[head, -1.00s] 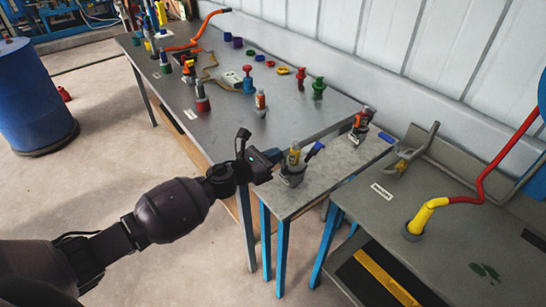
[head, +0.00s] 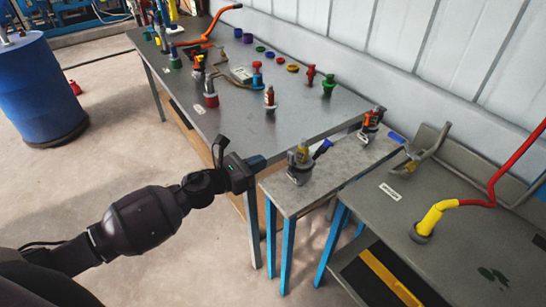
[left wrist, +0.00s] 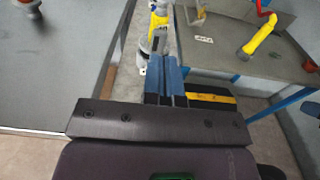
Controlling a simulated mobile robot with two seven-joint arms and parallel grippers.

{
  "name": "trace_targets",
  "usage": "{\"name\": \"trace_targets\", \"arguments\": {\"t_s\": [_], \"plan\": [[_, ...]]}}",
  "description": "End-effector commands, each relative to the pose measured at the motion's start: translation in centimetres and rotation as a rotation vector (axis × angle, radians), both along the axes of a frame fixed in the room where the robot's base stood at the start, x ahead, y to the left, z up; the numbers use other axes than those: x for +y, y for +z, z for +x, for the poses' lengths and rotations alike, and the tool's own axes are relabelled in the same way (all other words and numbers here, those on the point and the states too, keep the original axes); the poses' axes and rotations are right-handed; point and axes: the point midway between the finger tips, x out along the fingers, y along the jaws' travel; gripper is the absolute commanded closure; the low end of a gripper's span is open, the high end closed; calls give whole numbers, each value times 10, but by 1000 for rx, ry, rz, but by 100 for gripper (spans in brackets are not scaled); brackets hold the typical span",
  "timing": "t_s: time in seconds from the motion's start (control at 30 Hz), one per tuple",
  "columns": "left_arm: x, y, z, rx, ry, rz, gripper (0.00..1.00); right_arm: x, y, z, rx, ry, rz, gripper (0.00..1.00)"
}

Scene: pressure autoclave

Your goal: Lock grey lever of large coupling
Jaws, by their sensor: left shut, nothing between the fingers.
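My left gripper (head: 260,162) is shut and empty, just left of this coupling, with a small gap in the picture. In the left wrist view the blue fingers (left wrist: 168,72) are together, and the coupling (left wrist: 158,32) shows beyond them, partly hidden. My right gripper is out of view.
The long table (head: 225,125) holds several coloured parts.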

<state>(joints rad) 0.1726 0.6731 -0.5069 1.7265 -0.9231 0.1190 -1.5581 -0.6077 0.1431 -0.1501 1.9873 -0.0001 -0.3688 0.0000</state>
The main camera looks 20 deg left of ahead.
Motion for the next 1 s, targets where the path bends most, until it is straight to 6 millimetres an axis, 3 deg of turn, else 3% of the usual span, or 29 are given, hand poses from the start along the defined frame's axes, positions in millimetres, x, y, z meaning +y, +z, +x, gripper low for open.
{"name": "trace_targets", "arguments": {"t_s": [0.3, 0.83, 1.0], "plan": [[17, 1, -22, -1, 0, 1, 100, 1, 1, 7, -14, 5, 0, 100], [17, 1, -22, 1, 0, -1, 100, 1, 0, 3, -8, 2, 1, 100], [19, 1, -21, 63, 17, -82, 100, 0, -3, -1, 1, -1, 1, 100]]}}
